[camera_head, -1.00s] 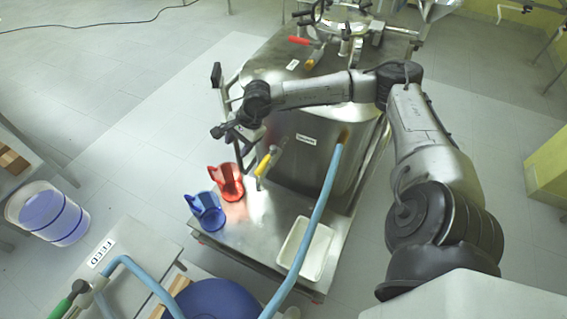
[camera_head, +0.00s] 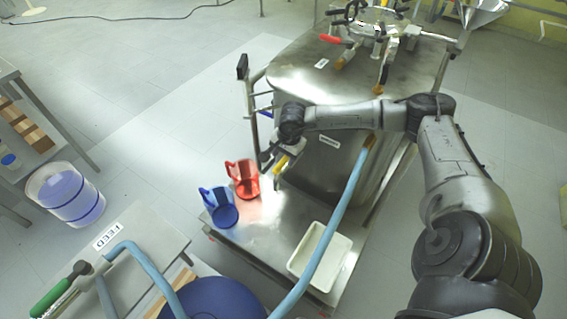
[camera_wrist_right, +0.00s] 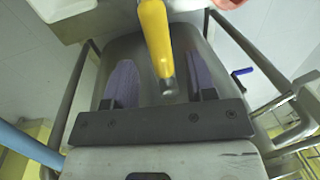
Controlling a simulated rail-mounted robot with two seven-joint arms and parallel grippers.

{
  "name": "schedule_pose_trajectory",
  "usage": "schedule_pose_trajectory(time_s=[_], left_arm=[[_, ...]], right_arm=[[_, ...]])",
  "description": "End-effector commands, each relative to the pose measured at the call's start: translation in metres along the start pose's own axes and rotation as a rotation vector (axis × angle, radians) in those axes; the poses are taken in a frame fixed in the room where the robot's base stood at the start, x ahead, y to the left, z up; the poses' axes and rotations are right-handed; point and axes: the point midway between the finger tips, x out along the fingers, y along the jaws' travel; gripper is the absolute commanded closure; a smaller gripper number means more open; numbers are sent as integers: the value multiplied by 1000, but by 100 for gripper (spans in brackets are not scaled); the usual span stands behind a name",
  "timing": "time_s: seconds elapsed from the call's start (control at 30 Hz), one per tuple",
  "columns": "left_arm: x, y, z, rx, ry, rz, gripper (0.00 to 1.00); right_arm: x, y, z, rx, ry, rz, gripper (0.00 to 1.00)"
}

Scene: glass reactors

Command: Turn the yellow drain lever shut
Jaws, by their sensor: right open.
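The yellow drain lever (camera_head: 281,163) sticks out low on the front of the steel reactor (camera_head: 320,172), partly hidden by my right gripper (camera_head: 272,156) in the head view. In the right wrist view the lever (camera_wrist_right: 154,32) comes in from the top, and its rounded grey end lies between the two purple finger pads of my right gripper (camera_wrist_right: 157,64). The fingers are open, with a gap on each side of the lever. I cannot tell how deep the lever sits between them. My left gripper is not in view.
A red jug (camera_head: 243,180) and a blue jug (camera_head: 220,208) stand on the steel platform (camera_head: 262,232) below the lever. A white tray (camera_head: 319,256) and a light-blue hose (camera_head: 335,215) are to the right. A red-handled lever (camera_head: 334,39) is on the reactor top.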

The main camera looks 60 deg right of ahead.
Motion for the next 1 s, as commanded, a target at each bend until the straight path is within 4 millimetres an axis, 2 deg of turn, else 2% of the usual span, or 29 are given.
schedule_pose_trajectory(time_s=[0.03,0.23,0.7,1.0], left_arm=[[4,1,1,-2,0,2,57],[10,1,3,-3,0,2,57],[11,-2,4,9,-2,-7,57],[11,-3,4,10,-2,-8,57]], right_arm=[[9,0,0,1,-1,1,49],[26,0,0,2,0,-1,49],[31,0,0,1,-1,-1,50],[31,0,0,1,-1,-1,79]])
